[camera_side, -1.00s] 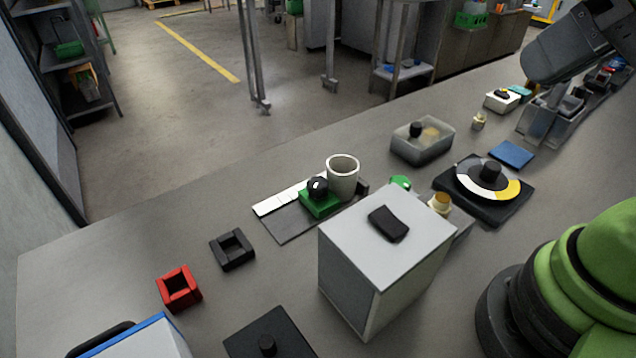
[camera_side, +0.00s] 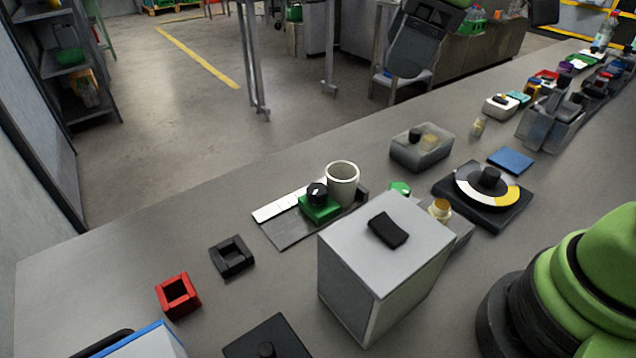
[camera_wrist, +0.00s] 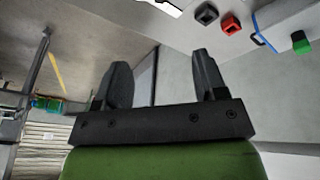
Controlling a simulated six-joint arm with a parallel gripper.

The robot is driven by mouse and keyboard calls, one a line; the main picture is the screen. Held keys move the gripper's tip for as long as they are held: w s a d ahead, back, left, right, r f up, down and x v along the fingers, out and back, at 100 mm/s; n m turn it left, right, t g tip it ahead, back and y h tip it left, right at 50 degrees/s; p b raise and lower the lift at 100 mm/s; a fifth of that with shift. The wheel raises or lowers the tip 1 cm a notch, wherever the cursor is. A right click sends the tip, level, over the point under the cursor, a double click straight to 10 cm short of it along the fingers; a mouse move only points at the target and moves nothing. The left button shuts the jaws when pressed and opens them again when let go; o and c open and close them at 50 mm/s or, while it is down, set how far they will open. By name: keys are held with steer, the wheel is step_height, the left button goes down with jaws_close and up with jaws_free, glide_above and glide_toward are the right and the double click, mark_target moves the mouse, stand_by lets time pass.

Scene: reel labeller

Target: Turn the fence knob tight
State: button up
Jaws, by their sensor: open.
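The black round knob (camera_side: 317,191) sits on a green block (camera_side: 318,210), which I take to be the fence, on a dark plate with a white scale strip (camera_side: 283,203). A pale cup (camera_side: 342,181) stands right beside the block. In the wrist view my gripper (camera_wrist: 160,62) is open, its two dark fingers apart with nothing between them. The knob does not show clearly in that view.
A grey box (camera_side: 385,245) with a black handle stands in front of the cup. A dial with a black knob (camera_side: 491,176) lies to the right. A black holder (camera_side: 232,257) and a red holder (camera_side: 178,295) are at the left. The table's far left is clear.

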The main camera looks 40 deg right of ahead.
steer(key=w+a+f+n+g, duration=0.2)
steer(key=w+a+f+n, duration=0.1)
steer(key=w+f+n, duration=0.45)
steer(key=n+g+h, duration=0.1)
steer(key=n, duration=0.4)
glide_toward(318, 188)
steer(key=shift+n, duration=0.35)
step_height(318, 188, down, 9)
steer(key=shift+w+a+f, duration=0.1)
steer(key=shift+w+f, duration=0.05)
steer(key=shift+f, duration=0.05)
steer(key=c, duration=0.9)
